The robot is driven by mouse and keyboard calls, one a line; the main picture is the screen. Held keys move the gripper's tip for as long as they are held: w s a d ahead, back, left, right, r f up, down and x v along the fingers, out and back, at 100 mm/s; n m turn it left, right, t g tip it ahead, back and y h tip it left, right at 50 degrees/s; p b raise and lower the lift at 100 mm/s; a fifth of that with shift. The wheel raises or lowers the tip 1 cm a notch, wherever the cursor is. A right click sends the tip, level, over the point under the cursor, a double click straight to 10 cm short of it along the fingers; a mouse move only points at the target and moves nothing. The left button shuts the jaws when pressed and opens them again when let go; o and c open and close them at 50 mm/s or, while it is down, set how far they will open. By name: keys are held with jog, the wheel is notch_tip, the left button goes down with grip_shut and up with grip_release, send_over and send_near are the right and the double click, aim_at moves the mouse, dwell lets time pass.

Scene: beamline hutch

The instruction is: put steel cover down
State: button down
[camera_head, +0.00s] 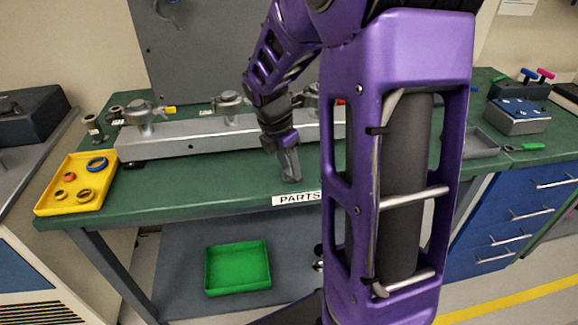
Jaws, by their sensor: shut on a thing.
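My gripper (290,172) points down over the green bench top, near its front edge and just behind the PARTS label (297,198). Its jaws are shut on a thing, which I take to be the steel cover. The cover's outline cannot be told apart from the grey fingers at this size. Whether it touches the bench top is not clear. My own purple arm hides the bench to the right of the gripper.
A long metal rail (190,139) with several steel fittings runs behind the gripper. A yellow tray (48,208) with several rings stands at the left. A green tray (237,290) lies below the bench. A grey tray (484,151) is at the right. Bench left of the gripper is clear.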

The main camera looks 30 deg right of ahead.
jog(key=shift+f, duration=0.1)
jog(key=shift+c, duration=2)
grip_release()
jog(key=p+v, duration=0.2)
jog(key=v, duration=1)
jog(key=shift+p, duration=0.35)
